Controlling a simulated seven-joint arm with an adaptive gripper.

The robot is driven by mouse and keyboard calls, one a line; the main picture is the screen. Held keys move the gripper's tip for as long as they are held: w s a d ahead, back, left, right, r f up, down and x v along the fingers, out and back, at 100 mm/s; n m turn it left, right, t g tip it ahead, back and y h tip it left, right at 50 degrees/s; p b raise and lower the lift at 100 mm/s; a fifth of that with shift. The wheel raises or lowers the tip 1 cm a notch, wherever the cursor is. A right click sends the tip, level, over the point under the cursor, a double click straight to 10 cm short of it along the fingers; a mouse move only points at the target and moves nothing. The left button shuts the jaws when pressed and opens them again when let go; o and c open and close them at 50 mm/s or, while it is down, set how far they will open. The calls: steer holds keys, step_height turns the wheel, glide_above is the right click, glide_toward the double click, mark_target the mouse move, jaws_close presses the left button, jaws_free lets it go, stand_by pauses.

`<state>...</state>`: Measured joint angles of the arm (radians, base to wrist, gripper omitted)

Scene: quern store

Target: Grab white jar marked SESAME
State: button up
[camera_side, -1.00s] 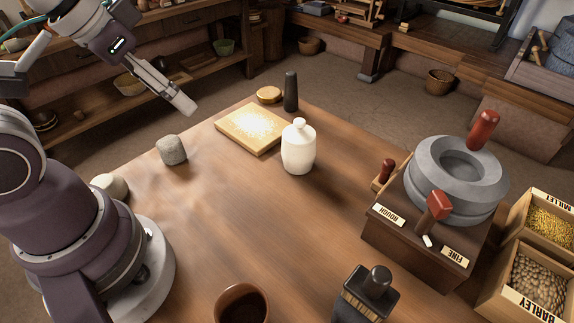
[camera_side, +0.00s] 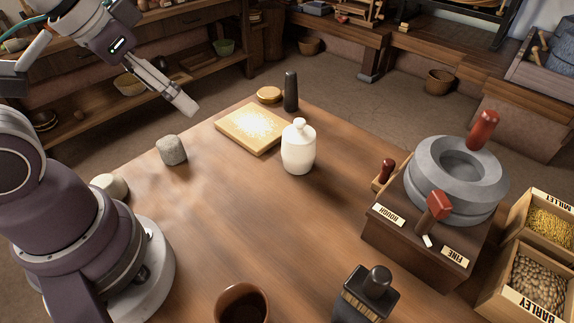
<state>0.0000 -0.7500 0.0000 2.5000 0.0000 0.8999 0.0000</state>
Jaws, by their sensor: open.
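A white jar (camera_side: 298,150) with a rounded stopper stands upright on the wooden table, near its middle. No SESAME marking shows on the side facing this camera. My gripper (camera_side: 188,106) is at the upper left, raised above the table's far left edge. It is open and empty, pointing down and to the right, well apart from the jar.
A board with pale meal (camera_side: 252,129) and a dark upright cylinder (camera_side: 291,92) stand behind the jar. A stone quern (camera_side: 455,175) with red handles is at right.

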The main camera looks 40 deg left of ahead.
steer(key=shift+o, duration=1.3)
steer(key=m+g+h, duration=0.4)
steer(key=m, duration=0.8)
glide_above(303, 145)
steer(key=a, duration=0.6)
step_height(303, 145, down, 8)
steer(key=shift+m, duration=0.3)
steer(key=x, duration=1.1)
steer(key=shift+w+d+r, duration=0.15)
steer(key=shift+w+d, duration=0.15)
steer(key=shift+w, duration=0.05)
steer(key=c, duration=1.3)
